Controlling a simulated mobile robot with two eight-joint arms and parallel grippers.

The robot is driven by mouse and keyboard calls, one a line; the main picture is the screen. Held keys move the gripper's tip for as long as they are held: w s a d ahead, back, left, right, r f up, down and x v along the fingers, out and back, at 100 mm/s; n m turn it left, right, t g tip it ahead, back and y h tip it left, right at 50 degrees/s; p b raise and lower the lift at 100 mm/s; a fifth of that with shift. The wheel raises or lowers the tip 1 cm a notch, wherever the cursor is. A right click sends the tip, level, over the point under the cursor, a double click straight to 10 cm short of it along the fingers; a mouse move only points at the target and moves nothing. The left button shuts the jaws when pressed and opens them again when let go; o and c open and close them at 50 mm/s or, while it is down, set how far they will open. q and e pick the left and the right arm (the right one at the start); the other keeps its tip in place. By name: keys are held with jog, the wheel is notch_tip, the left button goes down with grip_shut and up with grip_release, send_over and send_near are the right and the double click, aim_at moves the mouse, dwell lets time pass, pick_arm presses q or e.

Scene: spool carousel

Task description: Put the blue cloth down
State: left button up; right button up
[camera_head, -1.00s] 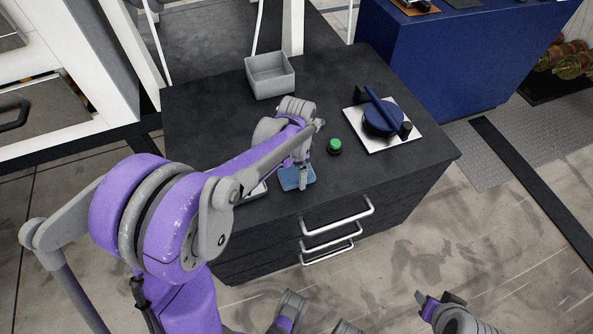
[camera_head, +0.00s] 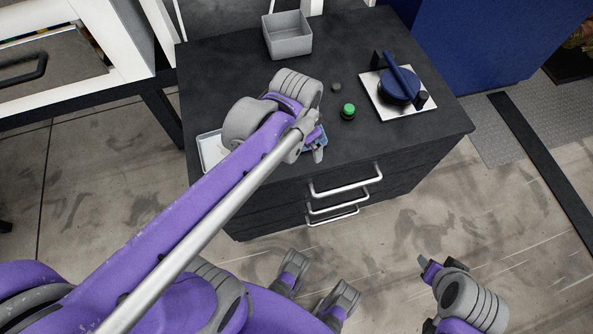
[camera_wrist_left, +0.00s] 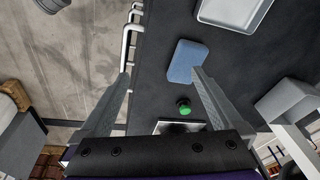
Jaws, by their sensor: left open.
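The blue cloth (camera_wrist_left: 186,60) lies flat on the dark cabinet top in the left wrist view. In the head view only a bit of it (camera_head: 323,139) shows behind my left gripper (camera_head: 317,152). In the wrist view my left gripper (camera_wrist_left: 160,73) is open, its fingers wide apart and nothing held between them. Its right fingertip appears at the cloth's edge; I cannot tell whether they touch. My right gripper (camera_head: 430,268) hangs at the lower right of the head view, away from the cabinet; its jaws are too small to read.
The cabinet top (camera_head: 225,75) also holds a pale tray (camera_wrist_left: 236,10), a grey bin (camera_head: 288,38), a green button (camera_head: 348,111) and a blue-handled device on a white plate (camera_head: 398,88). Drawer handles (camera_head: 345,180) stick out from the front.

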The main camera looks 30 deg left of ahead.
pick_arm(q)
jog(key=s+d+f+n+t, duration=0.2)
jog(key=s+f+n, duration=0.2)
jog(key=s, duration=0.4)
jog(key=shift+s+d+t, duration=0.25)
jog(key=shift+d+t, duration=0.05)
jog(key=shift+d, duration=0.05)
notch_tip(320, 180, up, 9)
jog(key=w+p, duration=0.1)
jog(key=p, duration=0.7)
jog(key=shift+w+r, duration=0.2)
jog(key=shift+w, duration=0.2)
